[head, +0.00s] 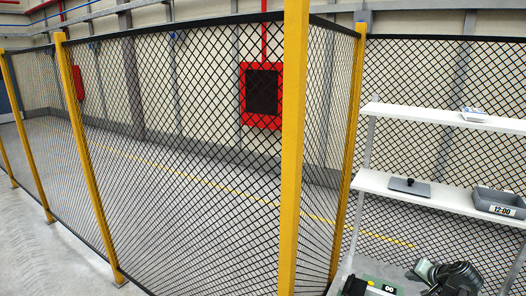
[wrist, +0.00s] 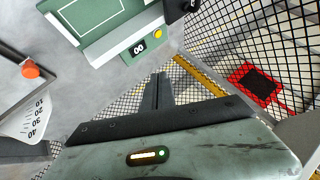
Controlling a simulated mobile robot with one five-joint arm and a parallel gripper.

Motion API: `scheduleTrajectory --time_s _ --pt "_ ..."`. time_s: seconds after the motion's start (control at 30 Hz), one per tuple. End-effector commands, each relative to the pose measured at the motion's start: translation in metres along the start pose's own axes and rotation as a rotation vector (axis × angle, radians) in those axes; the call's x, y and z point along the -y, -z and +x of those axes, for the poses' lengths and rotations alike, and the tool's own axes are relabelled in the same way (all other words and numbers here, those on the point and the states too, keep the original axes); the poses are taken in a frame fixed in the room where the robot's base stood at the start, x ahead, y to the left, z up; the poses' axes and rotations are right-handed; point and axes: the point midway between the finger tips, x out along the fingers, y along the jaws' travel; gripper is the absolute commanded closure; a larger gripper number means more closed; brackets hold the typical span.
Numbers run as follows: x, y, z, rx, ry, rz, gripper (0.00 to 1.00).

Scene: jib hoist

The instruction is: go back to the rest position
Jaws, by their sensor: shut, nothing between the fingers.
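My gripper (wrist: 158,90) shows in the wrist view with its two dark fingers together and nothing between them. The fingers point up the picture, below a green and grey device with a "00" display (wrist: 139,48) and a yellow button. I see no contact between the fingers and the device. In the head view, part of my arm shows at the lower right, beside the same "00" device (head: 378,287). The fingertips cannot be made out there.
A white shelf unit (head: 440,196) at the right holds a grey "12:00" bin (head: 497,203) and a knobbed plate (head: 409,187). A mesh fence with yellow posts (head: 292,150) stands ahead. A red-knobbed lever (wrist: 31,71) and a scale (wrist: 38,117) are at the wrist view's left.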

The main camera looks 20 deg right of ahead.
Motion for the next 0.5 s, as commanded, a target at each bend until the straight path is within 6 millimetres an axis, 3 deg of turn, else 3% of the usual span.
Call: scheduleTrajectory --time_s 0.27,0.5 --pt "0.040 -0.035 0.032 0.093 0.010 -0.069 1.00" --pt "0.096 -0.088 0.069 0.220 0.017 -0.173 1.00"
